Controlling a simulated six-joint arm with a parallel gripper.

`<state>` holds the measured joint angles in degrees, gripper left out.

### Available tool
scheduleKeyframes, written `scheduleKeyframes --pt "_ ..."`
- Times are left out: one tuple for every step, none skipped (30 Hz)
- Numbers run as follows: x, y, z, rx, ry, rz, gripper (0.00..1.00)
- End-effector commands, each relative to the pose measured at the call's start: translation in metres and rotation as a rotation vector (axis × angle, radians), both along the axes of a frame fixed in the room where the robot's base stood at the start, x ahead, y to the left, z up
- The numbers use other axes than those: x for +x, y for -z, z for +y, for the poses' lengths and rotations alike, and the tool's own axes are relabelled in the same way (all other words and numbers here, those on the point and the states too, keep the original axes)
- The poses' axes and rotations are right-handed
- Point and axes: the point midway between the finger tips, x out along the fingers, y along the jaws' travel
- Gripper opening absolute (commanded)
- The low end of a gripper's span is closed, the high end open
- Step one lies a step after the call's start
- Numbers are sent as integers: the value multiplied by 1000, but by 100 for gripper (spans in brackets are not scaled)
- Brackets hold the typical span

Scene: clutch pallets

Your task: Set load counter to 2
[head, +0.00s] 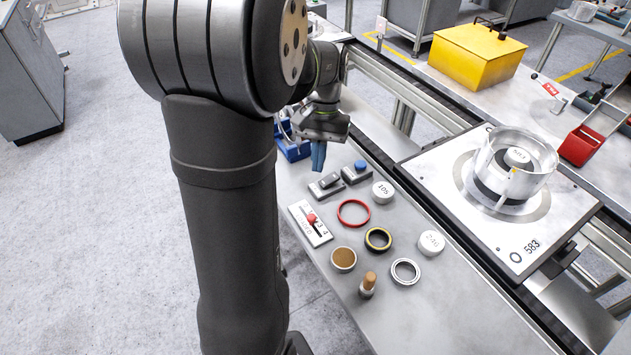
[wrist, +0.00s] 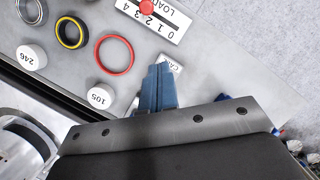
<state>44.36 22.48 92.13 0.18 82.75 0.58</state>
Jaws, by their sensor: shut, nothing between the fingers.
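The load counter is a white plate (head: 298,209) with a slot, a row of numerals from 0 to 4 and a red knob (head: 311,218). It lies on the near left part of the bench. I cannot tell which numeral the knob stands at. My gripper (head: 317,168) is shut and empty, with blue fingers pointing down. It is above the bench, behind the counter and apart from it. The fingers (wrist: 160,72) also show in the wrist view.
A dark rocker switch (head: 327,184) and a blue button box (head: 357,171) sit near my gripper. A red ring (head: 353,213), a yellow-black ring (head: 378,239), round white weights (head: 383,191), a brown disc (head: 343,258) and a wooden-handled stamp (head: 368,284) lie around. A pallet (head: 520,255) stands right.

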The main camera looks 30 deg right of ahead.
Motion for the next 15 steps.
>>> scheduleKeyframes --pt "2 -10 -2 -2 0 -2 0" --pt "3 -14 -3 -2 0 -2 0" --pt "4 -19 -5 -1 0 -1 0" --pt "5 -23 -5 -1 0 -1 0" --pt "6 -26 -6 -1 0 -1 0" --pt "6 -29 -6 -1 0 -1 0" --pt "7 -31 -7 -1 1 0 0" --pt "6 -32 -7 1 3 -1 0" --pt "5 -33 -8 3 14 -1 0" --pt "3 -34 -9 5 29 -3 0" --pt "-1 -34 -10 8 52 -4 0" --pt "-7 -33 -11 16 93 -7 0" --pt "-13 -32 -13 23 134 -10 0" --pt "-20 -31 -14 30 183 -13 0" --pt "-31 -29 -16 45 258 -18 0"
